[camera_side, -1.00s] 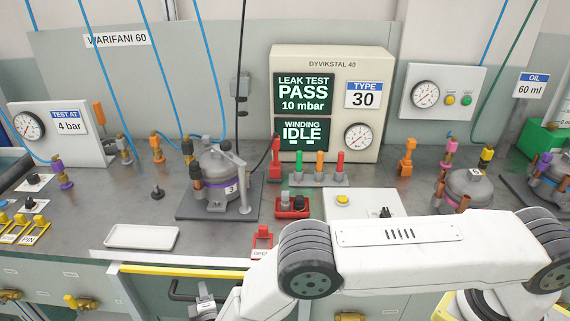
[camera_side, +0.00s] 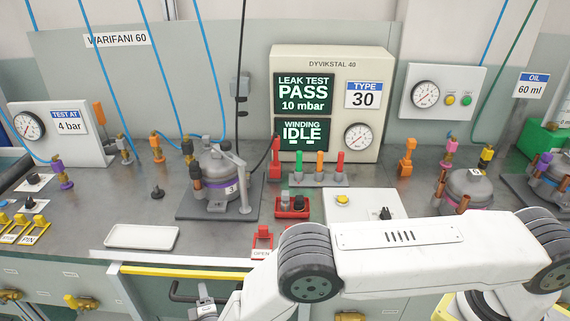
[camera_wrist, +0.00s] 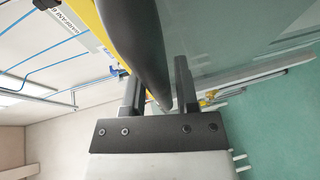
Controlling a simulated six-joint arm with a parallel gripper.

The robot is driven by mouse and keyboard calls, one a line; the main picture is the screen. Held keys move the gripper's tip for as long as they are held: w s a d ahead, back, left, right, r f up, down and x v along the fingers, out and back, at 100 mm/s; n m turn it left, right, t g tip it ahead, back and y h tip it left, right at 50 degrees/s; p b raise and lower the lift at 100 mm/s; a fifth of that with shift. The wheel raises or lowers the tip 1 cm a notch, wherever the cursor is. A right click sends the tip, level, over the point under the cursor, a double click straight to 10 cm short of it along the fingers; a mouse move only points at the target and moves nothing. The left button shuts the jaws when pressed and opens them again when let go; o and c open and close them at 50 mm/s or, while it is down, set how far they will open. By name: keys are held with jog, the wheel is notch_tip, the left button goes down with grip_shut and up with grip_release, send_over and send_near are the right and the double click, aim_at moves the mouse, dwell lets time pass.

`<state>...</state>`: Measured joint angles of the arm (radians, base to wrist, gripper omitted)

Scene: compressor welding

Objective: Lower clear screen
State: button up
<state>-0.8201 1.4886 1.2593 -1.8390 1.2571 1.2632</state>
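The clear screen's yellow top edge (camera_side: 190,272) runs along the front of the bench at the lower left. A dark handle (camera_side: 183,293) is on its front, just below that edge. In the wrist view, the dark handle (camera_wrist: 147,45) runs between my two fingers, with yellow frame (camera_wrist: 118,22) behind it. The see-through panel is hard to make out. My gripper (camera_wrist: 158,85) is open, its fingers apart around the handle. A narrow gap shows by the left finger; contact at the right finger is unclear. In the side view my gripper (camera_side: 205,303) is low, at the handle's right end, partly hidden by my arm.
A compressor (camera_side: 217,172) stands on a dark plate (camera_side: 185,209) behind the screen. A white tray (camera_side: 141,237) lies by the bench's front edge. A red lever labelled OPEN (camera_side: 263,240) is near my arm. The tester (camera_side: 327,62) reads PASS and IDLE.

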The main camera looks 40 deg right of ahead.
jog(key=v, duration=0.7)
jog(key=shift+r, duration=0.1)
